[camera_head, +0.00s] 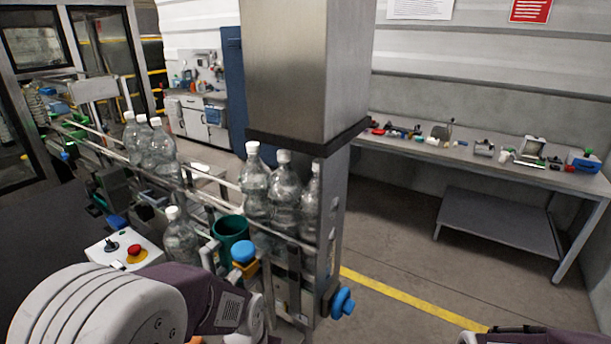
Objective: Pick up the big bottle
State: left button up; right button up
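Several clear plastic bottles with white caps stand upright on a railed conveyor (205,187). One group is right of centre: a left bottle (255,190), a middle bottle (284,192) and a right bottle (311,205) partly hidden by a metal post. Another group (160,152) stands further back left. A single bottle (181,240) stands nearer me, beside a green cup-like part; its lower part is hidden. I cannot tell which is the big bottle. My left arm crosses the bottom left, and only a little of my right arm shows at the bottom right. Neither gripper's fingertips show.
A thick metal column (305,70) hangs over the conveyor. A control box (124,250) with a red button, the green cup-like part (231,230) and blue knobs (342,302) are close by. A cluttered workbench (440,152) stands at the right wall; the floor before it is clear.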

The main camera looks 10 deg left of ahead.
aim_at(179, 239)
jog(key=u, duration=1.5)
jog(key=i+j, duration=0.1)
jog(key=j, duration=0.45)
jog(key=j+u, duration=0.1)
jog(key=j, duration=0.45)
jog(key=i+j, duration=0.15)
jog(key=j, duration=0.35)
